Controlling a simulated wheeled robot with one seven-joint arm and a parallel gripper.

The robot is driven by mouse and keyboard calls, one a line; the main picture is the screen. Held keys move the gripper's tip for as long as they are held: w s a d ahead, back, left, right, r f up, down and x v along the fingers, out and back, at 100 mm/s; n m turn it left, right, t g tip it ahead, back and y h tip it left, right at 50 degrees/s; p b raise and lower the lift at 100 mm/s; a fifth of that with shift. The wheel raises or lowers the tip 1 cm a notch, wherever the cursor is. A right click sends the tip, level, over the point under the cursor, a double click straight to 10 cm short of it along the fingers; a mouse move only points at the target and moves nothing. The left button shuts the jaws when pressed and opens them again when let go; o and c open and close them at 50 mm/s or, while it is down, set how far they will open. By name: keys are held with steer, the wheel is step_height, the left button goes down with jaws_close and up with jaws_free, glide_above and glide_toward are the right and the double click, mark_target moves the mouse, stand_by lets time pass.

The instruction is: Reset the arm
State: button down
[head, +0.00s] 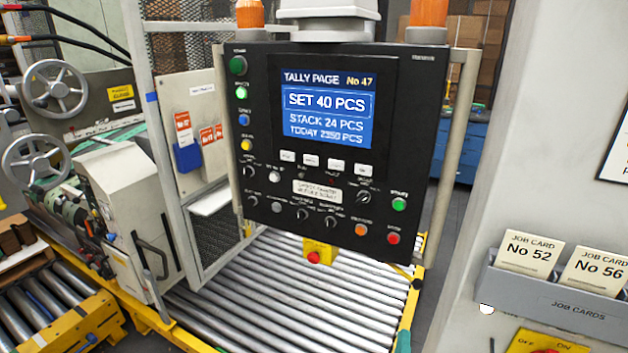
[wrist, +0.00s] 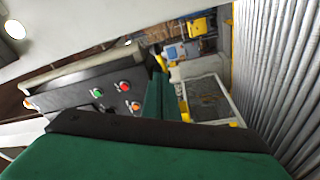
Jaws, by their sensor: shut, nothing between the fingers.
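My gripper (wrist: 162,98) shows in the wrist view as green fingers beyond a dark edge and a broad green body. The fingers are together with nothing between them. The black control panel (head: 270,150) stands in the middle of the head view, with a lit blue screen (head: 325,108) reading "TALLY PAGE No 47", "SET 40 PCS", "STACK 24 PCS". In the wrist view the panel's lower part (wrist: 75,97) with green, red and orange buttons lies left of the fingers. I cannot tell the gap between fingers and panel. A small green piece (head: 403,342) at the head view's bottom edge may be my gripper.
A roller conveyor (head: 290,290) runs below the panel and along the wrist view's right side (wrist: 280,75). A grey job card holder (head: 550,300) with cards 52 and 56 is on the right. A mesh guard frame (head: 180,150) and handwheels (head: 55,90) stand left.

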steer(key=s+a+f+m+g+y, duration=0.1)
steer(key=s+a+f+m+y, duration=0.1)
steer(key=s+a+f, duration=0.45)
steer(key=s+a+f+m+y, duration=0.15)
steer(key=s+a+f, duration=0.25)
steer(key=s+a, duration=0.5)
steer(key=s+a+r+m+y, duration=0.1)
steer(key=s+a, duration=0.3)
steer(key=s, duration=0.6)
steer(key=s+a+r+m+g+y, duration=0.1)
steer(key=s+a+m, duration=0.3)
steer(key=s, duration=0.5)
steer(key=shift+s+a+y, duration=0.35)
steer(key=shift+a+y, duration=0.05)
steer(key=shift+y, duration=0.45)
